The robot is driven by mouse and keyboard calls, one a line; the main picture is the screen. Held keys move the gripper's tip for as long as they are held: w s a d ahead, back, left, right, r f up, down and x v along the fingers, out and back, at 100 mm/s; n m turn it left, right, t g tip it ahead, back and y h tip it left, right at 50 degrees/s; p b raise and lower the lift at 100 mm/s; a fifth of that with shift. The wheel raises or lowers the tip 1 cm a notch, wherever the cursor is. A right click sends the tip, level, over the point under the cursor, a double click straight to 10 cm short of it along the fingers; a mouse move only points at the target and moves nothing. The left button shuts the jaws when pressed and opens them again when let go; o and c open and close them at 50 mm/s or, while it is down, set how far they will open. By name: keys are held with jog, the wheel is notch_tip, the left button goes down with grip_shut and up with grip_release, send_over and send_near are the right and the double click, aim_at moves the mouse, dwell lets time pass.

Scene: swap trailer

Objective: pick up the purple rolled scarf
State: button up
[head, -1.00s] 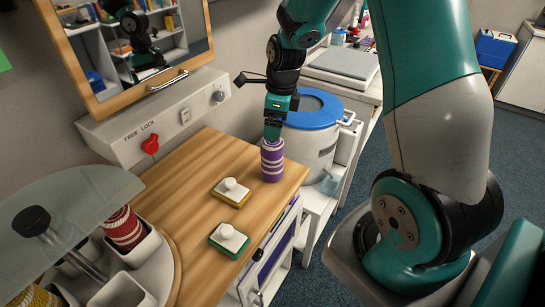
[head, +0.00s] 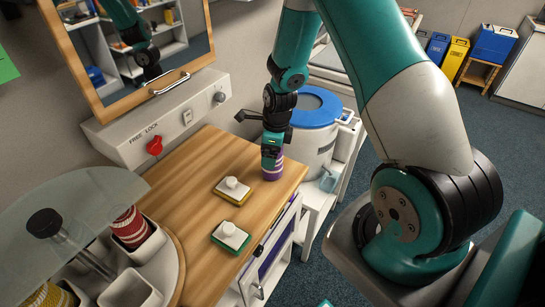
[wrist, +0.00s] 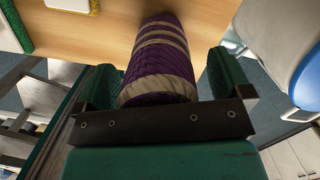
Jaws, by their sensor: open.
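The purple rolled scarf (head: 273,173) stands upright near the right edge of the wooden counter (head: 190,178). It has pale bands, and in the head view my gripper hides its upper part. My gripper (head: 271,160) points down over the scarf. In the wrist view the scarf (wrist: 163,65) lies between the two green fingers of my gripper (wrist: 168,85), one finger on each side. The jaws are open. The left finger looks close to the scarf, and a gap shows at the right finger.
Two white-knobbed blocks, yellow-edged (head: 232,190) and green-edged (head: 230,236), sit on the counter left of the scarf. A blue-lidded drum (head: 314,110) stands just behind it. A mirror cabinet hangs above.

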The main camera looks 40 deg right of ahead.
jog(key=shift+c, duration=0.2)
jog(key=c, duration=1)
jog(key=shift+r, duration=0.15)
